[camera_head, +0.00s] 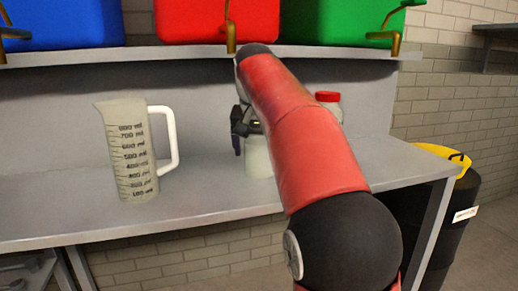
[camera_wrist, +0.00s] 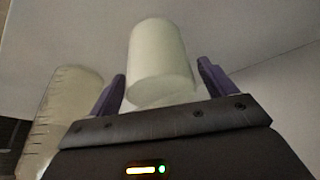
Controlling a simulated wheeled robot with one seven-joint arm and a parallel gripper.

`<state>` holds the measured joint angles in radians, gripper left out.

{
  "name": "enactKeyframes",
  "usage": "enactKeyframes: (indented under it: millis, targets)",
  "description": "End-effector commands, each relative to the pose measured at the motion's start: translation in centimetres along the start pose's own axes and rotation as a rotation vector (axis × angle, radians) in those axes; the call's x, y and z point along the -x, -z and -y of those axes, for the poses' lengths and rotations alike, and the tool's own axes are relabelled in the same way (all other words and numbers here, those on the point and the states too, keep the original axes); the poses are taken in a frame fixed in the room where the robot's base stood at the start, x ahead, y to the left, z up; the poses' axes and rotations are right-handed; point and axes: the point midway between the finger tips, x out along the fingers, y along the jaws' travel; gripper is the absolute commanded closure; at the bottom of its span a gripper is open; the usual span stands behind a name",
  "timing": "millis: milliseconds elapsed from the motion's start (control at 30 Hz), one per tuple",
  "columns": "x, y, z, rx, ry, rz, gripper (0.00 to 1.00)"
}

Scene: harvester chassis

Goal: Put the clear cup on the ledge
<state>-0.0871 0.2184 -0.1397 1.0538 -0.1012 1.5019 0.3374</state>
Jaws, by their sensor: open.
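A pale, cloudy cup (camera_wrist: 160,60) stands between the two purple fingers of my gripper (camera_wrist: 162,90) in the wrist view. The fingers are apart, with gaps visible on both sides of it. In the head view the cup (camera_head: 258,158) is on the grey bench, partly hidden by my red arm. A grey ledge (camera_head: 190,56) runs above the bench. A translucent measuring jug (camera_head: 130,150) with a white handle stands on the bench to the left.
Blue (camera_head: 62,22), red (camera_head: 215,20) and green (camera_head: 335,22) bins sit on the ledge. A red-lidded jar (camera_head: 329,104) stands behind my arm on the bench (camera_head: 60,205). A black barrel with a yellow top (camera_head: 440,153) is at the right. The bench left of the jug is clear.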

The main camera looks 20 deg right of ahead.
Motion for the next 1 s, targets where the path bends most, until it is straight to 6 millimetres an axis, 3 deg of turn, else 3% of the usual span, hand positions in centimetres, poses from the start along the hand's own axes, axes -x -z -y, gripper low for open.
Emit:
enactKeyframes:
  millis: [300, 500, 700, 1000]
  targets:
    - [7.1, 0.2, 0.1, 0.000, 0.003, -0.004, 0.17]
    - [10.3, 0.1, 0.0, 0.000, 0.001, -0.003, 0.17]
    - [11.3, 0.0, 0.0, 0.000, 0.000, -0.001, 0.17]
    - [11.3, -0.3, -0.2, 0.006, 0.004, 0.000, 0.17]
